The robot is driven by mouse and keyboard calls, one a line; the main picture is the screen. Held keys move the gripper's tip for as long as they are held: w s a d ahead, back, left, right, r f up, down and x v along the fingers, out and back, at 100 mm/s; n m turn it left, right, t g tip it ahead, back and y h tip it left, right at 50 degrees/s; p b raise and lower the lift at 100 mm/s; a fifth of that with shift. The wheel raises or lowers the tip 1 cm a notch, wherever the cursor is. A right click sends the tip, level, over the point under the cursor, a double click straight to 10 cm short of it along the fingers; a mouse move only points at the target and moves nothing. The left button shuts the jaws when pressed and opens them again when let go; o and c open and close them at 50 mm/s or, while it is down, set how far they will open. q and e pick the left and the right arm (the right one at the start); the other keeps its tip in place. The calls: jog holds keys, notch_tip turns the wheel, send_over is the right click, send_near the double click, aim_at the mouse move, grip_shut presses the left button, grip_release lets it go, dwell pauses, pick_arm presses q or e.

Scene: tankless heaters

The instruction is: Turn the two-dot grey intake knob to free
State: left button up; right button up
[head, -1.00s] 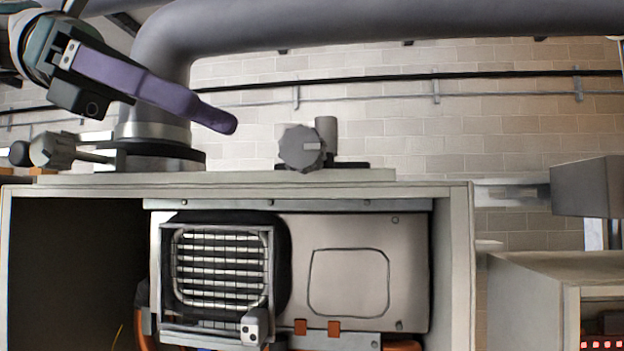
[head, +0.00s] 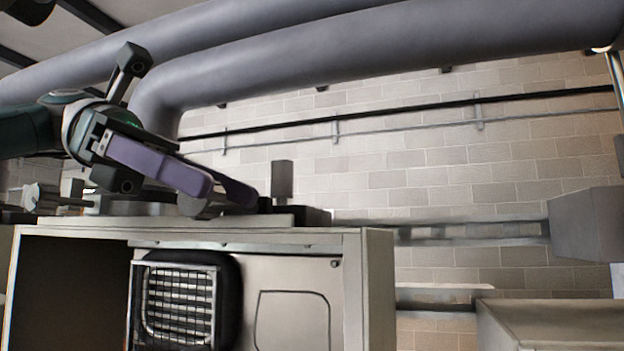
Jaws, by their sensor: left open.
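A grey knob (head: 203,209) sits on top of the cabinet, mostly hidden behind my left gripper's purple fingers; only its lower part shows. No dots can be made out on it, and its setting cannot be read. My left gripper (head: 228,193) is open, with its fingertips at the knob in the picture. I cannot tell whether they touch it. A grey upright block (head: 283,180) stands just right of the fingertips. My right gripper is not in view.
The cabinet (head: 377,285) holds a heater with a grille (head: 178,302). Another pale knob (head: 40,197) is at the far left. Thick grey pipes (head: 330,55) cross above the arm. A grey box (head: 588,225) is at the right. The brick wall is behind.

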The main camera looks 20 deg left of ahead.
pick_arm(q)
jog(key=shift+a, duration=0.1)
grip_shut()
dwell(0.4)
